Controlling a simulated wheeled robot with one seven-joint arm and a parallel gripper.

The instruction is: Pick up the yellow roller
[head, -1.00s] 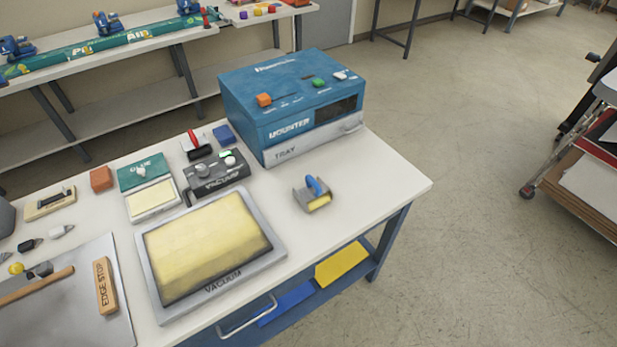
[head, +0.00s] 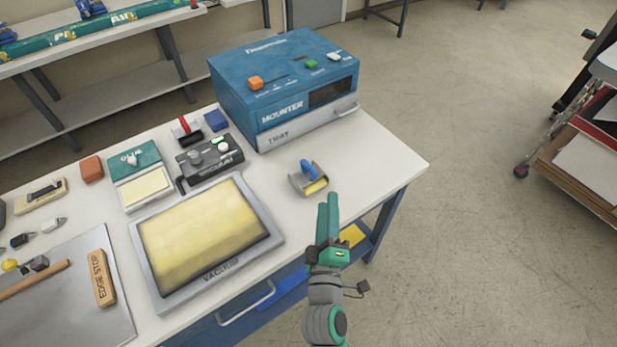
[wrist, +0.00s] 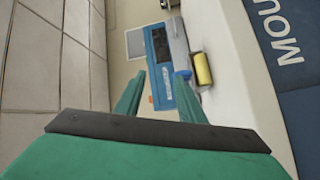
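The yellow roller (head: 317,187) sits on the white bench near its right front edge, with a grey frame and a blue handle. In the wrist view the yellow roller (wrist: 203,69) shows to the right of my fingers, the blue handle beside it. My green gripper (head: 328,200) is just in front and to the right of the roller in the head view, apart from it.
The blue mounter (head: 285,85) stands behind the roller. The vacuum plate (head: 205,240) lies to its left, with the vacuum control box (head: 208,160) behind that. The bench top (head: 385,165) right of the roller is clear. A cart (head: 580,150) stands far right.

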